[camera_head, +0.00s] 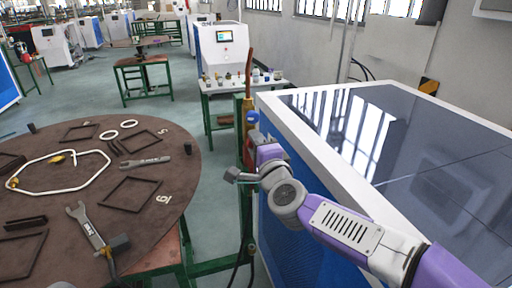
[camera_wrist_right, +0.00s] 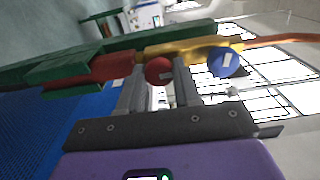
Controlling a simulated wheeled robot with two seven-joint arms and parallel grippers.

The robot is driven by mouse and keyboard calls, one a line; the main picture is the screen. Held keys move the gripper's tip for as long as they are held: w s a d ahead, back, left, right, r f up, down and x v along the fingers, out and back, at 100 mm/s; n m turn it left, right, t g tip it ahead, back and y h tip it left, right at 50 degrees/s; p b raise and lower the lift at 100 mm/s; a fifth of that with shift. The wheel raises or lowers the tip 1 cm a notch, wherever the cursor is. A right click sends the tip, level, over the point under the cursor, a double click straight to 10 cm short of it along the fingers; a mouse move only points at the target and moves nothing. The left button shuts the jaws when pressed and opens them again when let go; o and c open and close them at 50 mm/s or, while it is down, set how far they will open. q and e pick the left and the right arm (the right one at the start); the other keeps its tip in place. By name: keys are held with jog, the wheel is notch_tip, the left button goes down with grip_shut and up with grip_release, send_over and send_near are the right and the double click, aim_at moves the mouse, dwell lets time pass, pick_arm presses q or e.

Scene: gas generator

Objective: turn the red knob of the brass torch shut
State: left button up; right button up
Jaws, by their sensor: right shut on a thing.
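The brass torch (camera_head: 248,95) stands upright beside the blue machine in the head view, and its body (camera_wrist_right: 180,47) runs sideways across the right wrist view. It has a blue knob (camera_wrist_right: 225,62), which also shows in the head view (camera_head: 253,117), and a red knob (camera_wrist_right: 159,70). My right gripper (camera_wrist_right: 158,80) is shut on the red knob, with one finger on either side of it. In the head view my right gripper (camera_head: 254,143) is at the torch below the blue knob and largely hides the red one. My left gripper is not in view.
A round brown table (camera_head: 180,190) with wrenches (camera_head: 145,161), frames and rings is at left. The machine's white-rimmed glass top (camera_head: 430,140) fills the right, under my right arm. A small table (camera_head: 235,88) with several small parts stands behind the torch. Grey floor lies between.

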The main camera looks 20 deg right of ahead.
dwell(0.4)
jog(key=o, duration=1)
jog(key=shift+s, duration=0.1)
jog(key=s+p, duration=0.1)
jog(key=s, duration=0.6)
jog(key=shift+s+d, duration=0.1)
jog(key=shift+s, duration=0.1)
